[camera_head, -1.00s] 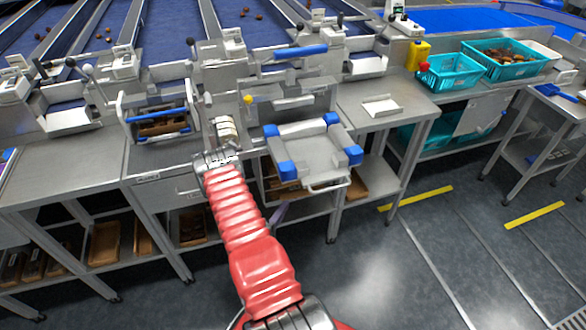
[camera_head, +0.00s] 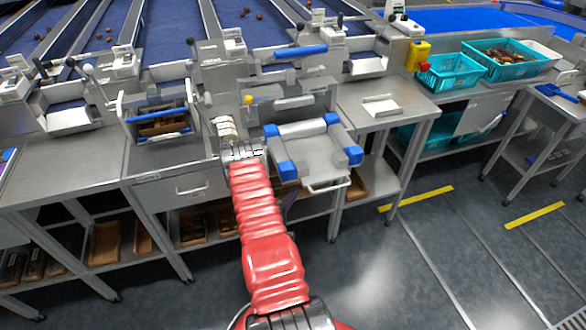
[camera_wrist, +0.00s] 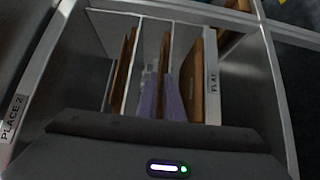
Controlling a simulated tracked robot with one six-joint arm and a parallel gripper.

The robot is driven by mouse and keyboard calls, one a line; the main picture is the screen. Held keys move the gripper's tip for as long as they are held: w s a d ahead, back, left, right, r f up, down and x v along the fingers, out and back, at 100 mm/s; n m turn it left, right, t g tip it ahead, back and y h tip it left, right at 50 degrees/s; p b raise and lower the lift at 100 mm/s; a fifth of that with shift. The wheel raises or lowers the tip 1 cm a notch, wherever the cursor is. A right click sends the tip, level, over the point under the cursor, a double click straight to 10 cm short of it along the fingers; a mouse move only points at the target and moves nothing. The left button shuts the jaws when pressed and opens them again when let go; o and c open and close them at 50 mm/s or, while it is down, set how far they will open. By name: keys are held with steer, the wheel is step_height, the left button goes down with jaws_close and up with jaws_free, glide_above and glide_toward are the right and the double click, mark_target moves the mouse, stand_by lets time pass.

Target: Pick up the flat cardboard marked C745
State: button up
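Brown cardboard sheets stand on edge between thin pale dividers in a shelf bay in the wrist view. One brown sheet (camera_wrist: 196,85) is at the right, beside a label reading "FLAT" (camera_wrist: 213,80). Another brown sheet (camera_wrist: 124,65) is at the left. I cannot read C745 on any of them. A purple item (camera_wrist: 172,98) stands in the middle slots. The dark body of my gripper (camera_wrist: 165,148) fills the bottom of the wrist view, in front of the bay. Its fingertips do not show, and the head view hides them behind my red arm.
A post with a "PLACE 2" label (camera_wrist: 14,118) bounds the bay at left. Above it are the steel bench (camera_head: 70,170) and a tray with blue corners (camera_head: 312,150). Brown boxes (camera_head: 105,243) fill lower shelves. The floor (camera_head: 400,270) at right is clear.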

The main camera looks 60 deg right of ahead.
steer(key=d, duration=0.5)
steer(key=shift+f, duration=0.1)
stand_by(0.4)
jaws_close()
steer(key=s+a+r, duration=0.3)
steer(key=s+a, duration=0.9)
steer(key=shift+s+a+r, duration=0.3)
steer(key=shift+a, duration=0.1)
